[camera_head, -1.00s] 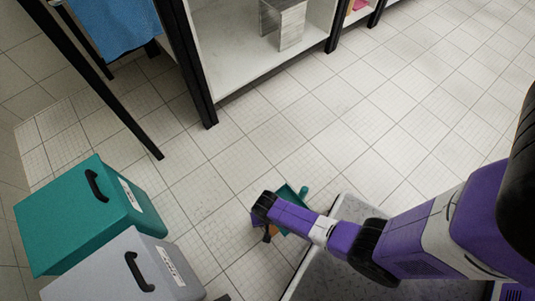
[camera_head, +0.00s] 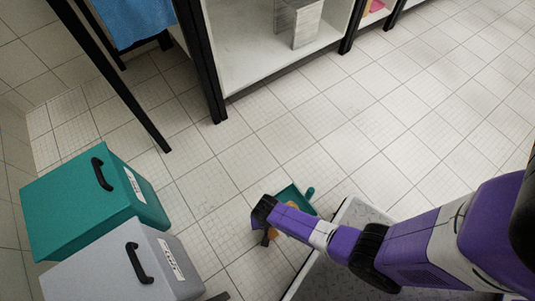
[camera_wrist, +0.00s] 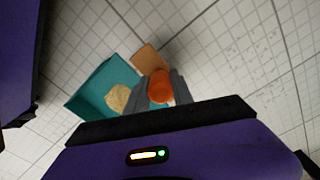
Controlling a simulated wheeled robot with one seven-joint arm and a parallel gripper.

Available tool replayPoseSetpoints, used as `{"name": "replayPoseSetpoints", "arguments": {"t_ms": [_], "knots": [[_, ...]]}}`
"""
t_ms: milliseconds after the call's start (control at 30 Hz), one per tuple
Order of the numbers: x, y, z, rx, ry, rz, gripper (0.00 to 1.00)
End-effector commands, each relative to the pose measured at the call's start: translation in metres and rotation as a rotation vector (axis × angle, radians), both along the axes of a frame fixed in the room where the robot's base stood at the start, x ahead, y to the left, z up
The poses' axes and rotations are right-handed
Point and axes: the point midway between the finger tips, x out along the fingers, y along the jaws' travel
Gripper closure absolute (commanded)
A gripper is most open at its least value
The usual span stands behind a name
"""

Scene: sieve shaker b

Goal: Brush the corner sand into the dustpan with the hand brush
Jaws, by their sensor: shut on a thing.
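My gripper (camera_wrist: 158,92) is shut on the orange handle of the hand brush (camera_wrist: 160,84). The brush's flat orange-brown head (camera_wrist: 149,58) shows just beyond the fingers. In the head view a bit of orange brush (camera_head: 272,233) shows below my gripper (camera_head: 260,225), low over the floor. The teal dustpan (camera_wrist: 92,82) lies on the tiles beside the brush, partly hidden by my gripper. It also shows behind my arm in the head view (camera_head: 293,197). A tan lump (camera_wrist: 118,97), perhaps sand, appears at the dustpan. Faint dark specks (camera_wrist: 236,48) lie on the tiles.
A teal bin (camera_head: 75,205) and a grey bin (camera_head: 110,262) stand at the left. A shelf unit with black posts (camera_head: 214,75) stands at the back. A grey speckled surface with a pale rim (camera_head: 345,215) lies under my arm. The tiled floor between is mostly clear.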

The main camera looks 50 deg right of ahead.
Motion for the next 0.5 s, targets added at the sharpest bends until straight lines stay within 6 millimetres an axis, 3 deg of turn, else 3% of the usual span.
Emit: {"name": "replayPoseSetpoints", "arguments": {"t_ms": [200, 500], "knots": [[0.0003, -0.0001, -0.0112, 0.000, 0.000, 0.000, 1.00], [0.0004, -0.0002, -0.0109, 0.000, 0.000, 0.000, 1.00]]}}
